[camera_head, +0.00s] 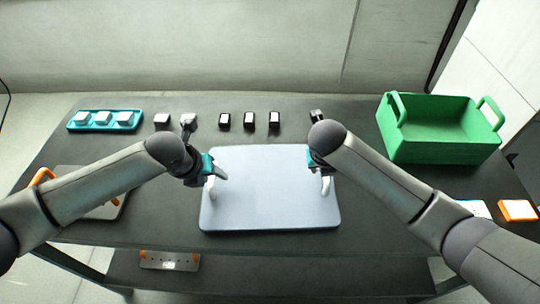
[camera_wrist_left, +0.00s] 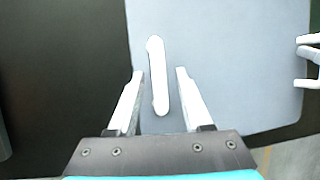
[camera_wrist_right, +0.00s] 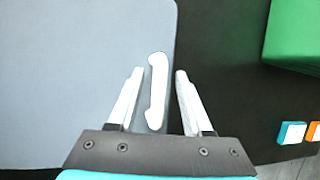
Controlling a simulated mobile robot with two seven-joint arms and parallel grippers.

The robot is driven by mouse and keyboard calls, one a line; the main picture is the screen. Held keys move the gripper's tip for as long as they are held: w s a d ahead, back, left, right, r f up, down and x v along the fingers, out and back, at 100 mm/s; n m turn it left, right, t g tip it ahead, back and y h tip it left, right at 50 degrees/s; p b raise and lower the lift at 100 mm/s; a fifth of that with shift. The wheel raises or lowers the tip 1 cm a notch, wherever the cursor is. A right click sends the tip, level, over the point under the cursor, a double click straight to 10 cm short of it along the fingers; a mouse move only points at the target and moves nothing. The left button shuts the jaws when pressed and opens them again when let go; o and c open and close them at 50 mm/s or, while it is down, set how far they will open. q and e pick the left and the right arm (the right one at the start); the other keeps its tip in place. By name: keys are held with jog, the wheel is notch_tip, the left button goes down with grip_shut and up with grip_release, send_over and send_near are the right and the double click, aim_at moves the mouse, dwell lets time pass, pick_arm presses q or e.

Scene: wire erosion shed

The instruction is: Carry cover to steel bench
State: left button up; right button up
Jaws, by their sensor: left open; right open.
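The cover (camera_head: 268,190) is a flat, pale blue-grey panel with rounded corners, lying on the dark table (camera_head: 190,245). It has a white bar handle near each side. My left gripper (camera_head: 213,181) is open at the left handle, which shows between its fingers in the left wrist view (camera_wrist_left: 157,80). My right gripper (camera_head: 324,173) is open at the right handle, which lies between its fingers in the right wrist view (camera_wrist_right: 157,90). Neither gripper is closed on a handle. I cannot tell whether this dark table is the steel bench.
A green crate (camera_head: 440,150) stands at the right. A teal tray (camera_head: 105,128) with white blocks is at the back left. Several small black and white blocks (camera_head: 249,121) stand behind the cover. An orange-edged block (camera_head: 517,211) lies at the right. A lower shelf holds a metal plate (camera_head: 170,261).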

pick_arm(q)
jog(key=v, duration=1.1)
jog(key=shift+r, duration=0.35)
pick_arm(e)
jog(key=v, duration=1.2)
pick_arm(q)
jog(key=shift+s+a, duration=0.1)
jog(key=shift+a, duration=0.05)
